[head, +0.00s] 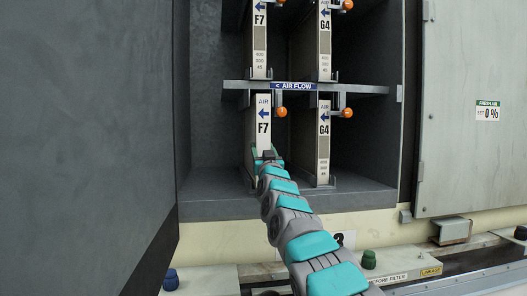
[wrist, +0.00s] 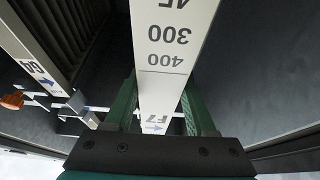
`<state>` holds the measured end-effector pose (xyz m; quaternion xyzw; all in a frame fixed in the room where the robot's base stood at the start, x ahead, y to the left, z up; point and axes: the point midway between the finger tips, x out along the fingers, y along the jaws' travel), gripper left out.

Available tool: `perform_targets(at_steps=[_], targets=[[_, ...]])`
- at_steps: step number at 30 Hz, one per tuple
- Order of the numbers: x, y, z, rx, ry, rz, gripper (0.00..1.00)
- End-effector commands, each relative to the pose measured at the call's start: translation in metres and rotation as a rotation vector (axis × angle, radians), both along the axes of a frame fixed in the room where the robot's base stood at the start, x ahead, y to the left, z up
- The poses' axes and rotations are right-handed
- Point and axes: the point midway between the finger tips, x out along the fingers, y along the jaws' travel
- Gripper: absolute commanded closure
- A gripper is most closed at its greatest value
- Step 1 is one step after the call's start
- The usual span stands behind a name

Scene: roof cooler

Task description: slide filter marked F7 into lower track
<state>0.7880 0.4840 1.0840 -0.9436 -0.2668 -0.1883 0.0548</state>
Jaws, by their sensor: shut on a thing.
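The filter marked F7 (head: 263,122) stands upright in the lower left bay, its pale narrow edge with a blue left-pointing arrow facing me. My gripper (head: 267,157) is shut on its lower part. In the wrist view the filter (wrist: 170,60) runs between the two green fingers of my gripper (wrist: 163,106), with its F7 label near the palm. The lower track under it is mostly hidden by my arm, so I cannot tell how deep the filter sits. Another F7 filter (head: 260,40) stands in the upper left bay.
G4 filters stand to the right, one above (head: 324,40) and one below (head: 323,140). Orange knobs (head: 281,112) sit beside the filter tops. A middle shelf (head: 373,89) with an air flow sign separates the bays. A grey door (head: 95,140) stands open at left.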

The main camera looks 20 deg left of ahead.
Motion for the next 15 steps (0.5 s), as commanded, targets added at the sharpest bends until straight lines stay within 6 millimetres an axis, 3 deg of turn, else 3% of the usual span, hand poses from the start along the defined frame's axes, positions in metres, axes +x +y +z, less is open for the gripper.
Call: perform_targets(at_steps=[15], targets=[[0.020, 0.014, 0.002, 0.008, 0.003, 0.006, 1.00]])
